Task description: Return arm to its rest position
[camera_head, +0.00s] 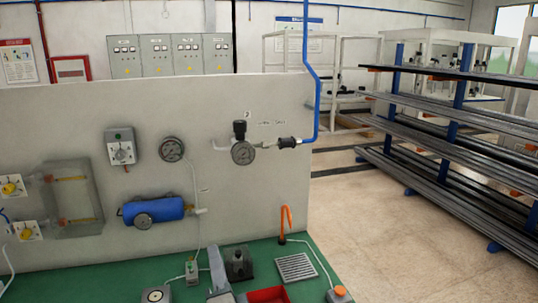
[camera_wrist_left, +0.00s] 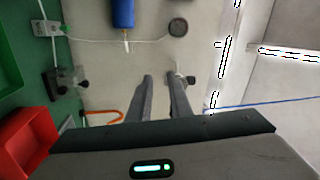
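My left gripper (camera_head: 217,268) shows at the bottom of the head view as a grey finger shape above the green bench, left of the red bin. In the left wrist view, its two dark fingers (camera_wrist_left: 160,79) stand apart with a gap between them. Nothing is held there, and the pale panel shows behind them. The rest of my left arm is mostly out of sight. My right gripper is not in view.
The upright panel (camera_head: 60,120) carries a blue cylinder (camera_head: 155,210), gauges and valves. On the green bench (camera_head: 110,285) are a red bin (camera_head: 265,295), a black block (camera_head: 238,263), a grille (camera_head: 296,267) and an orange hook (camera_head: 286,220). Open floor lies right, before the racks (camera_head: 450,140).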

